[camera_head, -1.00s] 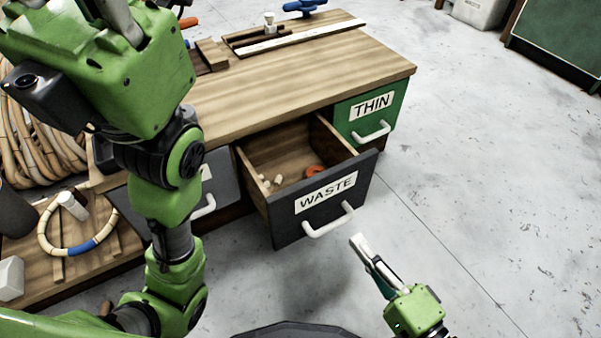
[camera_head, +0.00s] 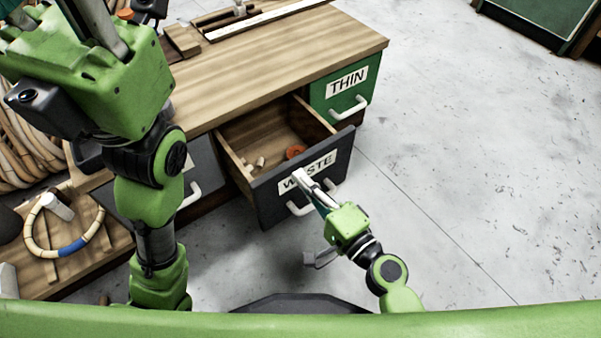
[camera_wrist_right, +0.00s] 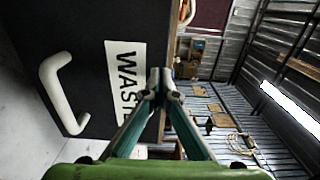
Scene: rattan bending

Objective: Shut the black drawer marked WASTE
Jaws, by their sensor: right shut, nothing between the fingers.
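The black WASTE drawer (camera_head: 268,200) stands pulled out from the workbench, with several small pale pieces and an orange ring inside. Its white label (camera_head: 290,183) and white handle (camera_head: 297,209) are partly covered by my right gripper (camera_head: 299,175) in the head view. That gripper is shut and empty, its tips in front of the drawer's front.
The green THIN drawer (camera_head: 338,92) is beside it, shut. A grey drawer (camera_head: 200,170) is to the left, partly behind my left arm. A rattan ring (camera_head: 42,247) lies on a low wooden shelf. The floor to the right is clear.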

